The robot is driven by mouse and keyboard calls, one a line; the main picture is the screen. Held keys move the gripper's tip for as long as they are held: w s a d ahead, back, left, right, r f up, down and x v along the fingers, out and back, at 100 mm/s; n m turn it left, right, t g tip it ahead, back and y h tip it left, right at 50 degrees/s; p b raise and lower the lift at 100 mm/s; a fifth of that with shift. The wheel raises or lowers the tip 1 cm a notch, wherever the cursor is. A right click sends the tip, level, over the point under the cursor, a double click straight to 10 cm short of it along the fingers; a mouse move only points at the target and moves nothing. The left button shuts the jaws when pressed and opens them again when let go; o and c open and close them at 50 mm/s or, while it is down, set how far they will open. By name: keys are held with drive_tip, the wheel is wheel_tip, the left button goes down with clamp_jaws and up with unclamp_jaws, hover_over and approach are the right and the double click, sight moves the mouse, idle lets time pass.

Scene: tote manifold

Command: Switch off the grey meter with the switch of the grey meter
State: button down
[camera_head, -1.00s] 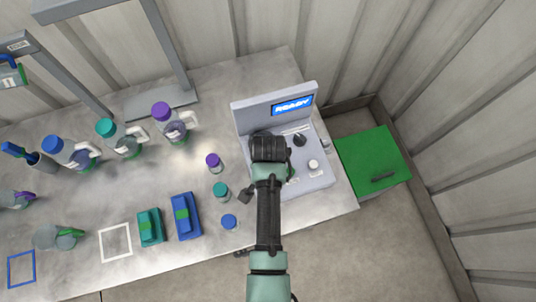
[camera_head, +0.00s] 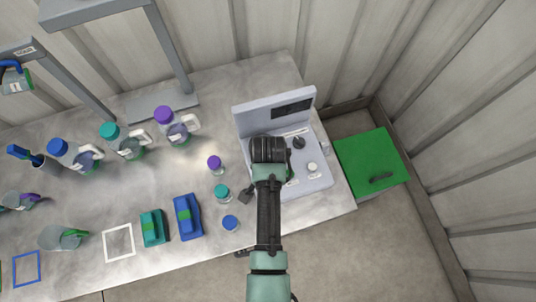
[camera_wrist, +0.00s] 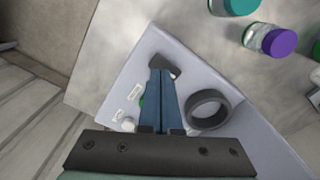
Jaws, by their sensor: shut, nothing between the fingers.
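The grey meter (camera_head: 312,184) stands at the right end of the metal bench. Its upright back panel carries a screen (camera_head: 292,107), which is dark. My gripper (camera_wrist: 160,76) is shut and empty, pointing down over the meter's deck. In the wrist view its blue fingertips are at a dark switch (camera_wrist: 164,64) near the corner of the deck; I cannot tell whether they touch it. In the head view my wrist hides the fingers and the switch. A black knob (camera_head: 299,142) and a white round knob (camera_head: 312,167) show on the deck.
A black ring (camera_wrist: 208,109) stands on the deck close beside my fingers. Small capped vials (camera_head: 221,192) stand left of the meter, with bottles (camera_head: 128,141) farther left. A green-lidded bin (camera_head: 372,163) is on the right.

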wheel_tip(320, 180, up, 5)
drive_tip(key=p, duration=0.4)
drive_tip(key=shift+f, duration=0.15)
drive_tip(key=shift+w, duration=0.1)
idle(0.3)
drive_tip(key=w+r+n+t+b, duration=0.2)
drive_tip(key=w+r+t+b, duration=0.4)
drive_tip(key=w+r, duration=0.8)
drive_tip(key=w+r+n+t+b, duration=0.1)
drive_tip(key=w+r+t, duration=0.3)
drive_tip(key=r, duration=0.4)
drive_tip(key=w+r+n+t+b, duration=0.1)
drive_tip(key=w+r+t, duration=0.3)
drive_tip(key=r, duration=0.4)
drive_tip(key=s+r+n+t+b, duration=0.1)
drive_tip(key=s+r+t+b, duration=0.15)
drive_tip(key=r, duration=0.65)
drive_tip(key=s+r+n+t+b, duration=0.15)
drive_tip(key=r+t, duration=0.25)
drive_tip(key=r, duration=0.5)
drive_tip(key=s+r+n+t+b, duration=0.2)
drive_tip(key=s+r+t, duration=0.5)
drive_tip(key=s+r, duration=0.7)
drive_tip(key=shift+s+r+b, duration=0.15)
drive_tip(key=shift+r+b, duration=0.05)
drive_tip(key=shift+b, duration=0.2)
